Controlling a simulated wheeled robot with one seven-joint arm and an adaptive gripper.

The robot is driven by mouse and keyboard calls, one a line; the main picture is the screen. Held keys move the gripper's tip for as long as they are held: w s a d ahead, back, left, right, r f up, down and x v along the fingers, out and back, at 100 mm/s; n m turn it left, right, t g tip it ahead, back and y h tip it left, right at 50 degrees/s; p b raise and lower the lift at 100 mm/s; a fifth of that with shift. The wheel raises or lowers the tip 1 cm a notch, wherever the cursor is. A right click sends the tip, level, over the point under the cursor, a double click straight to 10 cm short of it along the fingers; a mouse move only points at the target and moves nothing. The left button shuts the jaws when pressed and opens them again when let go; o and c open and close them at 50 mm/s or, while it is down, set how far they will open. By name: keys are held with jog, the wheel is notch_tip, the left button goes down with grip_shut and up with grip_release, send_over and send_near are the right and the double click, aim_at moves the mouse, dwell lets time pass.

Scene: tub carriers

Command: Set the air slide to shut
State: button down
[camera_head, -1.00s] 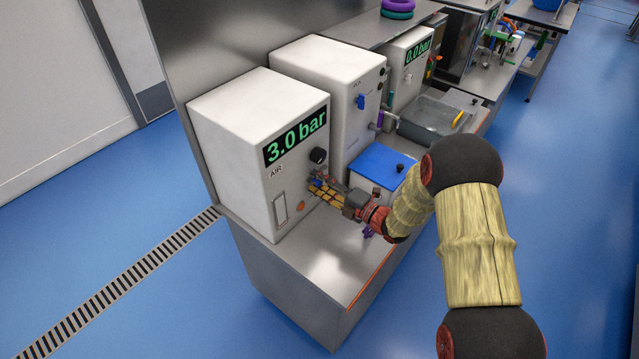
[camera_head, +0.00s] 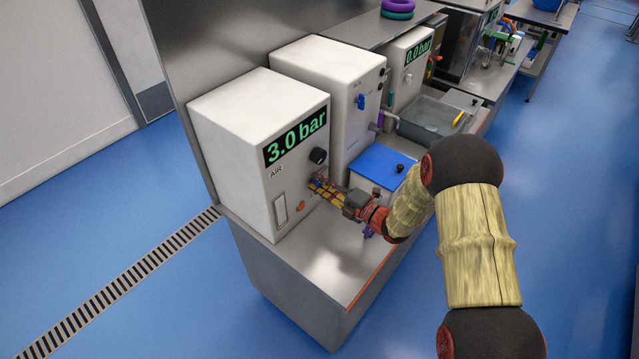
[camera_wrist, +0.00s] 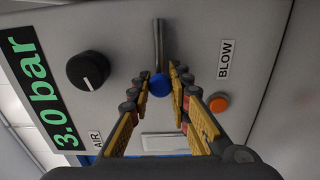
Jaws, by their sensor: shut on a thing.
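A white box (camera_head: 245,125) on the steel bench carries a green 3.0 bar display (camera_head: 295,137) and an AIR label (camera_head: 276,172). In the wrist view a blue ball knob (camera_wrist: 159,86) sits at the end of a straight metal rod (camera_wrist: 158,42) on the panel. I cannot tell for sure whether this is the air slide. My gripper (camera_head: 317,182) is at the box's front face. In the wrist view its fingertips (camera_wrist: 161,76) are on both sides of the blue knob, shut on it. The fingers partly hide the panel behind.
A black dial (camera_wrist: 88,71) is left of the fingers in the wrist view. An orange button (camera_wrist: 218,104) and a BLOW label (camera_wrist: 224,59) are to the right. A blue-lidded box (camera_head: 384,165) stands close beside my gripper. The bench front (camera_head: 325,265) is clear.

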aim_at(299, 188)
jog(key=shift+f, duration=0.1)
jog(key=shift+s+a+f+b, duration=0.1)
jog(key=shift+s+a+b, duration=0.65)
jog(key=shift+s, duration=0.35)
jog(key=shift+s+a+b, duration=0.55)
jog(key=shift+s+a, duration=0.3)
jog(key=shift+s, duration=0.25)
jog(key=c, duration=1.8)
grip_release()
jog(key=shift+s+a, duration=0.1)
jog(key=shift+c, duration=0.2)
jog(key=shift+o, duration=0.9)
jog(key=shift+d, duration=0.25)
jog(key=v, duration=1.1)
jog(key=shift+s+d, duration=0.15)
jog(key=shift+s, duration=0.1)
